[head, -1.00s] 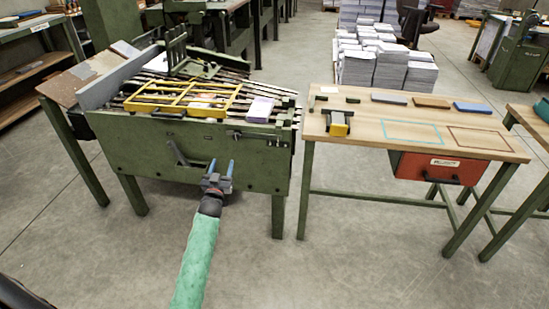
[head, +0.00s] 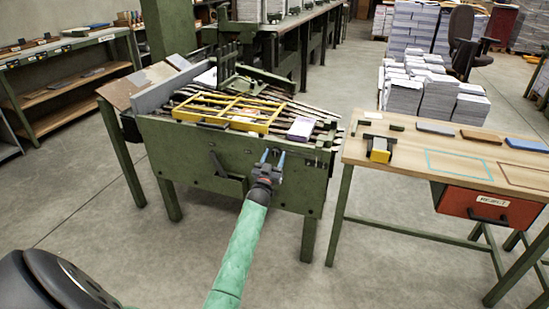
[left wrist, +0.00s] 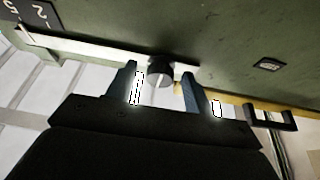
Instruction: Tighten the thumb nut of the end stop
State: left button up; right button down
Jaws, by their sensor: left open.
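The thumb nut (left wrist: 160,73) is a small dark round knob with a pale mark, seen in the left wrist view. It sits on a light metal bar (left wrist: 95,52), which I take to be part of the end stop, along a dark green panel. My left gripper (head: 273,156) is open in front of the green machine's front panel, below its top edge. In the left wrist view its two fingers (left wrist: 159,72) stand on either side of the nut, with gaps visible. Whether they reach its depth is unclear. The nut cannot be made out in the head view. My right gripper is out of view.
The green machine (head: 215,165) carries a yellow frame (head: 230,112) and a purple-wrapped stack (head: 300,129). A dark lever (head: 222,170) projects from its front, left of my gripper. A wooden table (head: 410,155) with a red drawer (head: 487,207) stands right, across a floor gap.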

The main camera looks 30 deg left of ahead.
pick_arm(q)
jog(key=shift+w, duration=0.1)
jog(key=c, duration=1)
jog(key=shift+o, duration=0.2)
